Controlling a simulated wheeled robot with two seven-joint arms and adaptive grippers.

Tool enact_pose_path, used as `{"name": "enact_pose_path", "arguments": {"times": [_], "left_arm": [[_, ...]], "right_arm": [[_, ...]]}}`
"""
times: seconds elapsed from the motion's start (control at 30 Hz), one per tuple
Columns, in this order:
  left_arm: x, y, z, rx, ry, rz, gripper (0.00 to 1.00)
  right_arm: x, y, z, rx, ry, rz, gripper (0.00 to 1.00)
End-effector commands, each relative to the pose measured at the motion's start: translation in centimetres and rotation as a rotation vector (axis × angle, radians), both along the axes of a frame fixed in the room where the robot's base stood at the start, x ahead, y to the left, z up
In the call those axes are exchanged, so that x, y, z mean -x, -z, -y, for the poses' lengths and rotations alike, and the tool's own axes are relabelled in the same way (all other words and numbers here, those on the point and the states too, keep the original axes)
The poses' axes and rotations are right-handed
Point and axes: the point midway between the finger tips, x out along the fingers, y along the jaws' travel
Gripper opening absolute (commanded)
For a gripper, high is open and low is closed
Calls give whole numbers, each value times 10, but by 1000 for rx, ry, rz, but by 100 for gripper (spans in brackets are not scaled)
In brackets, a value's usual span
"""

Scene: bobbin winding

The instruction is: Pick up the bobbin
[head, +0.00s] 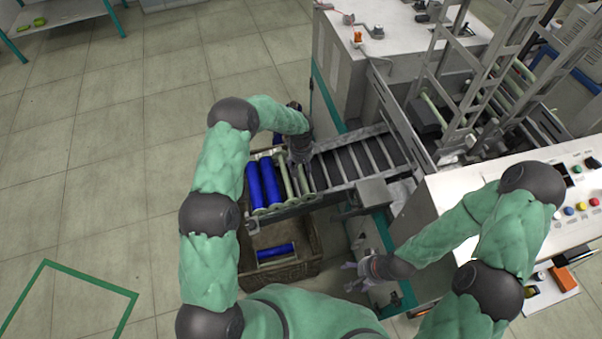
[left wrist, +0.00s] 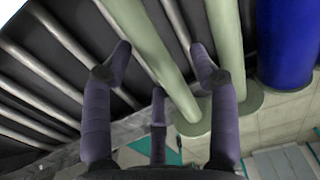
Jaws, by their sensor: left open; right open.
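Two pale green empty bobbins (head: 287,182) lie side by side in the rack beside the roller conveyor. In the left wrist view, the outer green bobbin (left wrist: 151,52) runs between the fingers of my open left gripper (left wrist: 160,60); contact cannot be told. The second green bobbin (left wrist: 226,45) lies just right of the right finger. My left gripper (head: 300,155) is over the far end of the green bobbins in the head view and partly hides them. My right gripper (head: 358,274) is open and empty, low to the right of the crate.
Two blue bobbins (head: 262,182) lie left of the green ones; one blue (left wrist: 287,40) also shows in the left wrist view. A brown crate (head: 308,262) below holds another blue bobbin (head: 275,252). The roller conveyor (head: 350,162) leads to the machine (head: 345,75). Floor is clear at left.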

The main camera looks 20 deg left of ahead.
Motion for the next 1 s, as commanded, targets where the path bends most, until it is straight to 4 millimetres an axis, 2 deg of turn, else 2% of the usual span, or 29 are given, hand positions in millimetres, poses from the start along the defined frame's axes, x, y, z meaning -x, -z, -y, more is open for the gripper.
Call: {"name": "enact_pose_path", "arguments": {"times": [0.1, 0.3, 0.33, 0.77, 1.0], "left_arm": [[0, -1, 0, 0, 0, 0, 60], [0, -1, 0, 0, 0, 0, 3], [0, -1, 0, 0, 0, 0, 0], [0, -4, 0, 0, 0, 0, 0], [-1, -27, 0, -1, -1, 3, 0]], "right_arm": [[0, 0, 0, 0, 0, 0, 73], [0, 0, 0, 0, 0, 0, 73], [0, 0, 0, 0, 0, 0, 73], [0, -1, 0, 0, 0, 0, 73], [0, -6, 0, 0, 0, 0, 73]]}}
